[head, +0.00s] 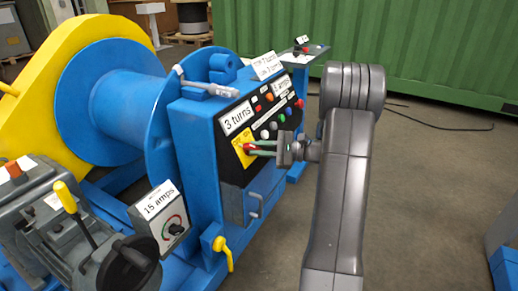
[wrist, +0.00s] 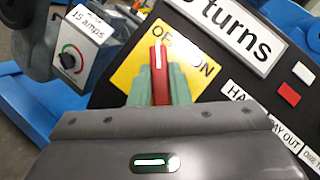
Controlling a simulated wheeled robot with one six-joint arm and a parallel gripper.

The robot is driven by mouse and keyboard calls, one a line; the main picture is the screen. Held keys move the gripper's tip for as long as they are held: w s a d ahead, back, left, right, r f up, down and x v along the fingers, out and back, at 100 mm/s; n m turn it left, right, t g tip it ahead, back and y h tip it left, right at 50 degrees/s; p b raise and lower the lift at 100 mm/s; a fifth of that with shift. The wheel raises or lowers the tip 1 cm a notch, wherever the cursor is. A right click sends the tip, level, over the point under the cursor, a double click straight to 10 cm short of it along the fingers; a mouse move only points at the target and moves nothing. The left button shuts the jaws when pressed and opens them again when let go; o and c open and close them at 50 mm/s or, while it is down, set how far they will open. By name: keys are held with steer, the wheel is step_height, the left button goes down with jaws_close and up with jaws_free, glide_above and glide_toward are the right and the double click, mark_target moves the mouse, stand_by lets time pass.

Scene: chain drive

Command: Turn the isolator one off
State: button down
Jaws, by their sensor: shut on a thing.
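The isolator is a red handle (wrist: 158,55) with a white line, set on a yellow plate (wrist: 128,72) on the dark control panel. The plate bears an ON label to the handle's right and a partly covered label starting "OF" to its left. The handle points up in the wrist view, between the two labels. My gripper (wrist: 159,82) has its green fingers shut on the handle, one on each side. In the head view, my gripper (head: 262,148) reaches the yellow plate (head: 240,146) from the right, and its fingers mostly hide the handle.
A "3 turns" sign (head: 237,118) sits just above the plate. Coloured buttons (head: 274,127) lie close to my gripper on the panel. A "15 amps" dial box (head: 160,219) and a yellow-knobbed lever (head: 66,198) stand lower left. The floor at right is open.

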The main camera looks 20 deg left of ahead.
steer(key=shift+n, duration=0.4)
steer(key=c, duration=1.4)
jaws_free()
steer(key=shift+o, duration=0.2)
steer(key=p+v, duration=0.3)
steer(key=v, duration=1)
steer(key=shift+w+d, duration=0.2)
steer(key=shift+d, duration=0.15)
steer(key=shift+r, duration=0.1)
steer(key=b+x, duration=0.3)
steer(key=x, duration=1.1)
steer(key=shift+s, duration=0.1)
steer(key=shift+d, duration=0.1)
